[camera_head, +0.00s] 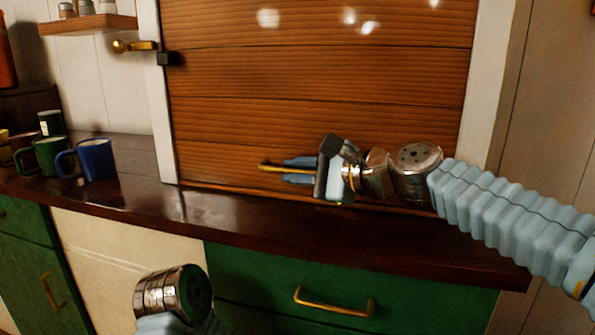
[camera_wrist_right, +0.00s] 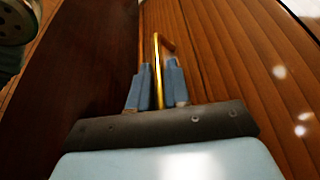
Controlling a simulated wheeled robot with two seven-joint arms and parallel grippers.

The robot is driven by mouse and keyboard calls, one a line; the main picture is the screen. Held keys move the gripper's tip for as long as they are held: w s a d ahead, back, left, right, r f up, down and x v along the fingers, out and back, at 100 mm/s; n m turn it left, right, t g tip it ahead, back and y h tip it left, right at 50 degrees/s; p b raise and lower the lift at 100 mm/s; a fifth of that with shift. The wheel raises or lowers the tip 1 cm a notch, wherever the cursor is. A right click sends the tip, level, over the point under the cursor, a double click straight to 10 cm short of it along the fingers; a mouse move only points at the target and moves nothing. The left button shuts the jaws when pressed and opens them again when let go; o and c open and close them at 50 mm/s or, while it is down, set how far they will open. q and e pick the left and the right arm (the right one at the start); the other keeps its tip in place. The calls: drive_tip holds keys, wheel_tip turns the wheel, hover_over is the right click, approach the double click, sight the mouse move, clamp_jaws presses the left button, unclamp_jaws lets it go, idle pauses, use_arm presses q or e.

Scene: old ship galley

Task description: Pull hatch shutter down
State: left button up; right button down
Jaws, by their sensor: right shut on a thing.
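The hatch shutter (camera_head: 320,75) is a panel of brown wooden slats in a white frame. It covers the hatch opening in view, and its lower edge is close to the dark counter; I cannot tell whether they touch. A brass bar handle (camera_head: 268,167) is low on the shutter. My right gripper (camera_head: 288,170) is shut on this handle, with blue fingers on both sides of it. The right wrist view shows the handle (camera_wrist_right: 156,55) between the fingers, beside the slats (camera_wrist_right: 235,60). My left gripper is out of view; only part of that arm shows at the bottom.
The dark wooden counter (camera_head: 215,212) runs below the shutter. A blue mug (camera_head: 97,160) and a green mug (camera_head: 48,157) stand at its left. A brass latch (camera_head: 130,46) is beside the frame. Green drawers with a brass pull (camera_head: 335,306) are below.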

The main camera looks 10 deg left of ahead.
drive_tip(key=c, duration=1.4)
unclamp_jaws()
drive_tip(key=shift+f, duration=0.45)
drive_tip(key=shift+c, duration=0.2)
drive_tip(key=shift+s+d+r, duration=0.15)
drive_tip(key=shift+d, duration=0.35)
drive_tip(key=b+v, duration=0.2)
drive_tip(key=v, duration=1.1)
drive_tip(key=shift+a+r, duration=0.1)
